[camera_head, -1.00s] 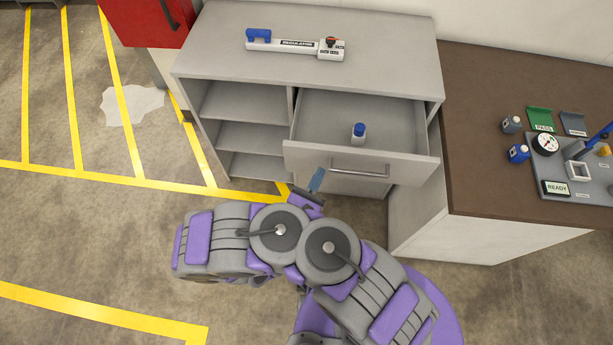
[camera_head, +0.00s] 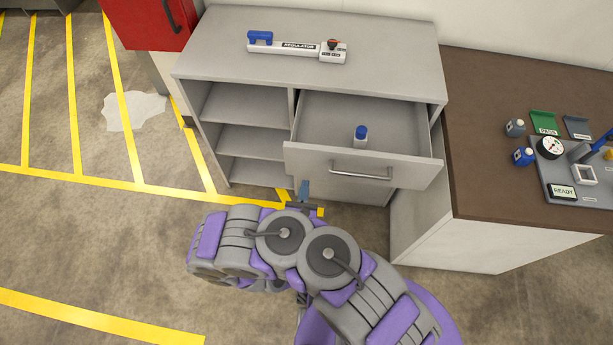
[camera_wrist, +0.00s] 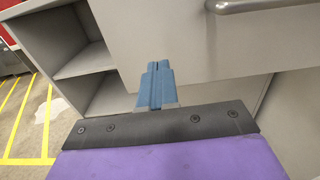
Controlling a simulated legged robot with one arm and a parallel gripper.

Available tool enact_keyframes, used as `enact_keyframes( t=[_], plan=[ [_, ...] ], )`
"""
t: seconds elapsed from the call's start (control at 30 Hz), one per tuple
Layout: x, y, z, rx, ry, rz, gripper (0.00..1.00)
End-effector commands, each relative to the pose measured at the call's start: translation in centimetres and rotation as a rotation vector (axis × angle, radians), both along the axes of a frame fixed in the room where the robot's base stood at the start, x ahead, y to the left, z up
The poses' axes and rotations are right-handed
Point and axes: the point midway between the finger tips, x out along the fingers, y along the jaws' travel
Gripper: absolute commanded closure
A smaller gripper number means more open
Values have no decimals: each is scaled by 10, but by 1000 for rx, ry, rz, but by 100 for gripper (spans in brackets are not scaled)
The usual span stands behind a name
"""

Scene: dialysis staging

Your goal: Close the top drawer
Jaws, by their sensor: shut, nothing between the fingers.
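The top drawer (camera_head: 310,157) of the grey cabinet (camera_head: 222,54) is pulled well out. Its bar handle (camera_head: 361,172) is on the front panel and also shows at the top of the wrist view (camera_wrist: 250,5). My gripper (camera_head: 304,188) is shut and empty, just in front of and below the left part of the drawer front. In the wrist view its blue fingers (camera_wrist: 157,84) are together, pointing at the cabinet, left of the handle. Whether they touch the drawer front I cannot tell.
A regulator tool (camera_head: 298,46) lies on the cabinet top. Open shelves (camera_head: 245,140) are left of the drawer. A brown-topped counter (camera_head: 480,180) with bottles and a gauge tray stands at right.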

Motion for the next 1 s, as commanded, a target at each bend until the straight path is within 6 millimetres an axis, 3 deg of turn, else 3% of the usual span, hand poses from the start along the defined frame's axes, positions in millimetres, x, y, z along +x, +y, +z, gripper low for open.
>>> enact_keyframes(
  t=[0.1,0.33,1.0],
  plan=[
    [22,-3,-2,2,-4,-5,100],
    [48,-3,0,-1,-3,-2,100],
    [54,-2,1,-1,-2,1,100]
  ],
)
